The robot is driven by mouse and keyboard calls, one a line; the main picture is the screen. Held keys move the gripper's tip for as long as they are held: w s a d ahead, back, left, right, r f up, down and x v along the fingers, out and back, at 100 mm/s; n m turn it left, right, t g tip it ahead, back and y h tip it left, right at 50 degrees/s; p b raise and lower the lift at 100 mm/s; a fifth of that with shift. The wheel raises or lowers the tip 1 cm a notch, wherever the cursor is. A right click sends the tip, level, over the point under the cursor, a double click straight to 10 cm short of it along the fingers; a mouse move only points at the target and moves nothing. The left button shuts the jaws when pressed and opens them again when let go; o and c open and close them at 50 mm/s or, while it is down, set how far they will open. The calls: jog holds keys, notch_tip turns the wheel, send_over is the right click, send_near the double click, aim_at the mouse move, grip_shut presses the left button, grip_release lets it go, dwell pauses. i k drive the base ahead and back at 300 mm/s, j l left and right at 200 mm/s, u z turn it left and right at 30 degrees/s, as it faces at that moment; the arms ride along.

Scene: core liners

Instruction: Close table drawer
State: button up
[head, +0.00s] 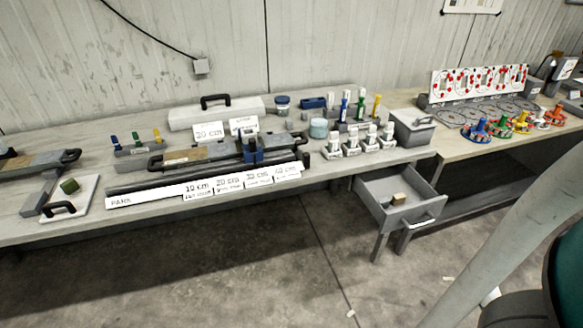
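The table drawer (369,199) is grey and stands pulled out from under the right end of the long workbench (45,225). Its inside shows from above. A small tan block (399,199) lies inside, near the front. The drawer's front panel faces the lower right and carries a light handle (424,220). My gripper is not in view, so whether it is open or shut does not show.
The bench holds core trays, labels, a grey box (412,128) and white bottles (352,143). A second table (460,146) with coloured parts stands at right. Concrete floor (290,270) before the bench is mostly clear. A pale slanted post (500,240) crosses the lower right.

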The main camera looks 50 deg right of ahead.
aim_at(421, 206)
jog(key=z, duration=1.85)
jog(key=k+j, duration=0.3)
jog(key=k, duration=0.25)
